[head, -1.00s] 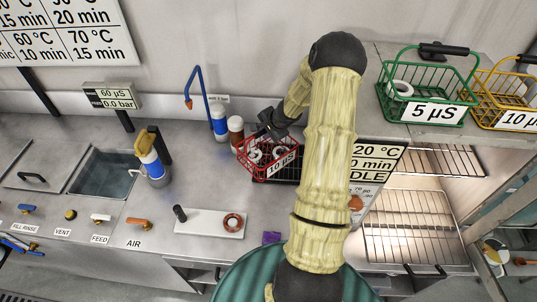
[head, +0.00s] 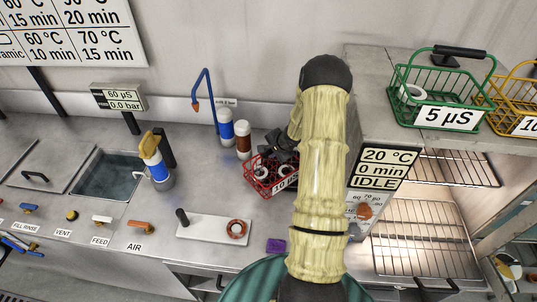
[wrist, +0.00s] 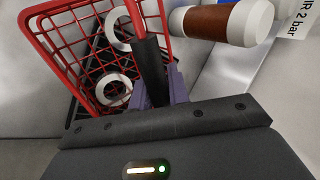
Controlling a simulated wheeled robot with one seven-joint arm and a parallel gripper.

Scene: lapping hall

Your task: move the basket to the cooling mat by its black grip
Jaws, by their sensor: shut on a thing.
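The red wire basket (head: 262,182) with a 10 µS label hangs from my gripper or rests low over the bench, just right of the brown-banded bottle; I cannot tell whether it touches down. White rings lie in it. In the wrist view, my gripper (wrist: 160,92) is shut on its black grip (wrist: 150,62), and the red basket wall (wrist: 45,58) slants away. A black, framed surface (wrist: 72,104), possibly the cooling mat, shows beneath the basket. In the head view, my gripper (head: 281,143) is partly hidden by my arm.
The brown-banded bottle (head: 243,141) and blue-banded bottle (head: 225,128) stand close left of the basket. The oven front (head: 384,168) is to the right. Green (head: 436,88) and yellow (head: 515,95) baskets stand on the upper shelf. A white plate (head: 210,229) lies in front.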

